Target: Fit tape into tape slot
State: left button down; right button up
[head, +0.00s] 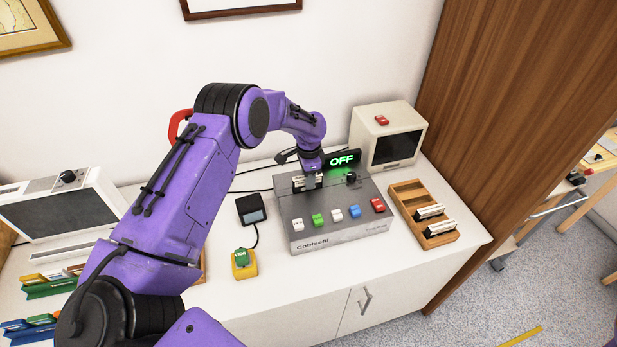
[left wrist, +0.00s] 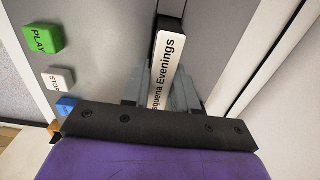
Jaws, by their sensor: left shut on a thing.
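My left gripper (head: 308,180) reaches down to the back left of the grey tape machine (head: 340,226). It is shut on a tape (left wrist: 167,62) with a white label ending in "Evenings", between its two grey fingers in the left wrist view (left wrist: 160,88). The tape is over the machine's top, where the tape slot is hidden by the tape and gripper. I cannot tell how deep the tape sits. The machine has a row of coloured buttons, with a green PLAY button (left wrist: 42,39) in the left wrist view. My right gripper is not in view.
A wooden rack (head: 409,192) holding tapes stands right of the machine. A lit green OFF sign (head: 342,160) and a cream monitor (head: 390,138) stand behind. A yellow box with a green button (head: 243,263) is at left. The white counter's front is clear.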

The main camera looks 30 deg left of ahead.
pick_arm(q)
jog(key=shift+f+b, duration=0.5)
jog(key=shift+f, duration=0.3)
jog(key=c, duration=0.8)
grip_release()
notch_tip(320, 180, up, 10)
jog(key=b, duration=0.2)
jog(key=shift+d+r+b, duration=0.1)
jog(key=shift+b, duration=0.2)
jog(key=shift+r, duration=0.2)
